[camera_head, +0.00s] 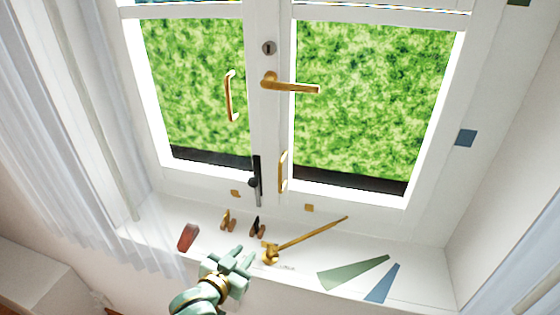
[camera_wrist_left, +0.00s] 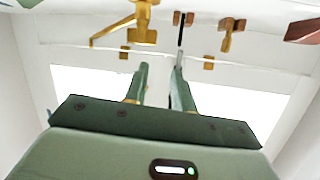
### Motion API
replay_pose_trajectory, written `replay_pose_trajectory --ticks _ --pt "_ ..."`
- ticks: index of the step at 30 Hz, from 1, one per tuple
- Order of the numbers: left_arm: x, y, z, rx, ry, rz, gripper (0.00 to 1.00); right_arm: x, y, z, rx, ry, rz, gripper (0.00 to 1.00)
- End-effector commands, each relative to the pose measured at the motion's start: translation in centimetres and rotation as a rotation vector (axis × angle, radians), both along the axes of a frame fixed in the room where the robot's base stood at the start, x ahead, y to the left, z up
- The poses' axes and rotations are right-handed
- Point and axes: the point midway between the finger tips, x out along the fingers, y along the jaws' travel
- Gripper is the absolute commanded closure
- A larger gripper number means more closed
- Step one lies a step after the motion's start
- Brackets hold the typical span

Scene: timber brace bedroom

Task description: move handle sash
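The white double window has two sashes, left (camera_head: 247,60) and right (camera_head: 288,120), meeting at the middle. A brass lever handle (camera_head: 292,86) points right from the middle stile. One brass pull handle (camera_head: 231,96) is on the left side and another (camera_head: 283,172) is lower, on the right sash. A black bolt (camera_head: 256,182) runs down at the bottom of the middle. My left gripper (camera_head: 244,257) is in front of and below the window, near the sill's front edge, apart from the handles. In the left wrist view its two fingers (camera_wrist_left: 161,72) are apart and nothing shows between them. My right gripper is not in view.
On the sill (camera_head: 310,262) lie a brass stay (camera_head: 305,236), brass (camera_head: 228,220) and black (camera_head: 257,228) fittings and a red piece (camera_head: 187,237). Green (camera_head: 352,273) and blue (camera_head: 383,284) patches are at the right. A curtain (camera_head: 75,150) hangs left.

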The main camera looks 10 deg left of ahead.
Motion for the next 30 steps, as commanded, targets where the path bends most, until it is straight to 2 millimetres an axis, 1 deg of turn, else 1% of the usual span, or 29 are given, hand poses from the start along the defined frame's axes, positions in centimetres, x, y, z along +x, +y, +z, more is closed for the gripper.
replay_pose_trajectory --ticks 1,3,6,8,9,11,14,17,24,27,30 --pt "0.6 -0.6 5.3 -0.030 -0.083 -0.011 0.74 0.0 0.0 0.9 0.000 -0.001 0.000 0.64" --pt "0.7 -1.4 10.5 -0.075 -0.174 -0.024 0.74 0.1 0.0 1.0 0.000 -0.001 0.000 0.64" --pt "0.1 -2.1 15.1 -0.128 -0.256 -0.038 0.74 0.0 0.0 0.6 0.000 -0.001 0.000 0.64" --pt "-0.1 -2.3 16.5 -0.152 -0.277 -0.041 0.74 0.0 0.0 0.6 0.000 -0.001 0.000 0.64" --pt "-0.1 -2.4 16.9 -0.166 -0.280 -0.039 0.74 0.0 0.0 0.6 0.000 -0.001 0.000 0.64" --pt "0.4 -2.4 16.6 -0.179 -0.267 -0.034 0.74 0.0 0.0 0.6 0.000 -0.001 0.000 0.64" --pt "1.7 -2.7 16.6 -0.181 -0.268 -0.034 0.74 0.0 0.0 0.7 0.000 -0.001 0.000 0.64" --pt "3.8 -3.2 16.6 -0.181 -0.268 -0.034 0.74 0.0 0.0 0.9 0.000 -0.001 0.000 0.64" --pt "9.9 -4.7 16.6 -0.181 -0.267 -0.034 0.74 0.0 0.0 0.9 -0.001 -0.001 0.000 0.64" --pt "12.1 -5.2 16.5 -0.179 -0.266 -0.034 0.74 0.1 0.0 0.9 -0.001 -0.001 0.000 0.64" --pt "13.8 -5.6 16.5 -0.179 -0.266 -0.034 0.74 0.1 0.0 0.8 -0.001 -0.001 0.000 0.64"
